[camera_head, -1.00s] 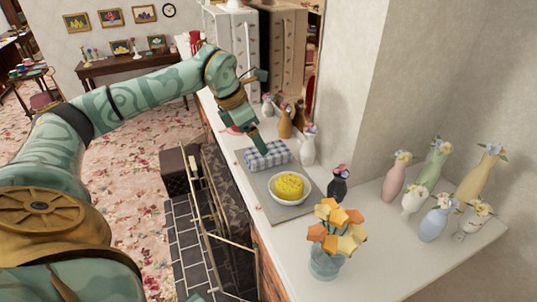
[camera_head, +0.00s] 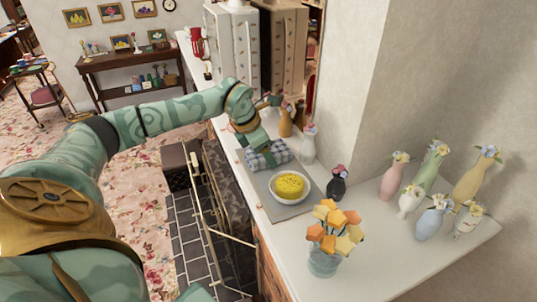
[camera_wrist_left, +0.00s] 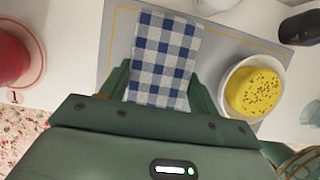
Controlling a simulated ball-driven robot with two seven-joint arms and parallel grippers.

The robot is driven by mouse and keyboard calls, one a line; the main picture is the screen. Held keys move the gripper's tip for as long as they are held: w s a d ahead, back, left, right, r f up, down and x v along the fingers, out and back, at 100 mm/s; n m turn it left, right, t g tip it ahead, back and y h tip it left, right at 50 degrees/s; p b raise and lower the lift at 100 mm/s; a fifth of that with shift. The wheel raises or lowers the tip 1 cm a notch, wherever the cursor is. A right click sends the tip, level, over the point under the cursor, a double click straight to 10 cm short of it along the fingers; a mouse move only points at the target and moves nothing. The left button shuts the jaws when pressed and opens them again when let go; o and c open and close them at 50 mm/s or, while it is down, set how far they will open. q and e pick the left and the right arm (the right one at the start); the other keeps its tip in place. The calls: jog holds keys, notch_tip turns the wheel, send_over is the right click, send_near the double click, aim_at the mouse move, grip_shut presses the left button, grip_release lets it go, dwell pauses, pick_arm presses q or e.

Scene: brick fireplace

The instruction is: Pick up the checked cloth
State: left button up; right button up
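The blue and white checked cloth (camera_head: 277,152) lies folded on a grey mat (camera_head: 291,211) on the white ledge. In the left wrist view the checked cloth (camera_wrist_left: 166,52) runs up from between my fingers. My left gripper (camera_head: 258,147) is above the cloth in the head view and hides part of it. In the left wrist view my left gripper (camera_wrist_left: 160,88) has its fingers apart, one on each side of the cloth's near part. Whether they touch it is unclear. My right gripper is in no view.
A white bowl (camera_head: 274,198) with a yellow sponge-like thing (camera_head: 289,185) stands beside the cloth. A dark vase (camera_head: 337,185), a white vase (camera_head: 308,148) and a glass vase of orange flowers (camera_head: 323,262) stand nearby. A red round object (camera_wrist_left: 12,58) is left of the mat.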

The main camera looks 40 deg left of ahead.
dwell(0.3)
pick_arm(q)
jog(key=shift+r, duration=0.25)
notch_tip(320, 180, up, 2)
jog(key=shift+b, duration=0.7)
jog(key=s+a+r, duration=0.1)
jog(key=r, duration=0.1)
jog(key=s+a+r+b, duration=0.1)
jog(key=r, duration=0.1)
jog(key=s+a+r, duration=0.1)
jog(key=r, duration=0.1)
jog(key=shift+s+a, duration=0.1)
jog(key=s+a+r+b, duration=0.2)
jog(key=s+a+r, duration=0.2)
jog(key=s+a, duration=0.2)
jog(key=shift+s+a+r+b, duration=0.25)
jog(key=shift+s+b, duration=0.15)
